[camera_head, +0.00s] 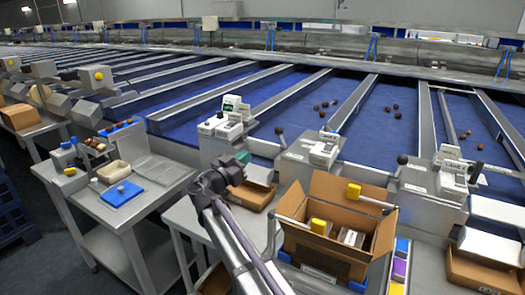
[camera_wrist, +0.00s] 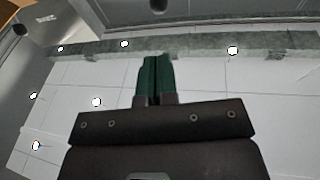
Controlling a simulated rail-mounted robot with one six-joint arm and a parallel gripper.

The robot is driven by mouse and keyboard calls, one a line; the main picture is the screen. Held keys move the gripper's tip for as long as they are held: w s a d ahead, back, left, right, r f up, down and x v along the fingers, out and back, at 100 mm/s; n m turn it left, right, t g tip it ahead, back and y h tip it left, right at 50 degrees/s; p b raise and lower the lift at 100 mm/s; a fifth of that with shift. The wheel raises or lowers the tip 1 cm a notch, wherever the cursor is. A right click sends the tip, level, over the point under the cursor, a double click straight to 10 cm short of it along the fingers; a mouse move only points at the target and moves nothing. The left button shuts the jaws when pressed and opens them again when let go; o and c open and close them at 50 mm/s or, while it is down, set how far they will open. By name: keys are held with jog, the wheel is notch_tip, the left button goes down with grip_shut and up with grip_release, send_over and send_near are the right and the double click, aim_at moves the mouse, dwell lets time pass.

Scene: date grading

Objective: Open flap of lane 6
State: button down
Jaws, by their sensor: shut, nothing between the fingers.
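My gripper (camera_head: 243,157) is at the near edge of the blue sorting lanes, left of the middle of the head view. In the wrist view its two dark green fingers (camera_wrist: 157,62) are together and empty, in front of a greenish-grey bar (camera_wrist: 190,46). Whether they touch it is unclear. A black ball knob (camera_head: 279,131) shows right of my gripper, at the lane end. Another black knob (camera_head: 402,159) stands farther right. A dark round knob (camera_wrist: 158,5) shows at the top of the wrist view. Lane numbers are not legible, so I cannot tell which flap is lane 6's.
A shallow carton (camera_head: 250,194) lies below my gripper. A steel table (camera_head: 150,205) with a blue tray (camera_head: 121,194) stands left. Dark dates (camera_head: 326,104) lie on the blue lanes.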

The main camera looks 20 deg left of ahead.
aim_at(276, 133)
jog(key=p+x, duration=0.2)
jog(key=x, duration=1.1)
jog(key=shift+w+d, duration=0.15)
jog(key=shift+w, duration=0.05)
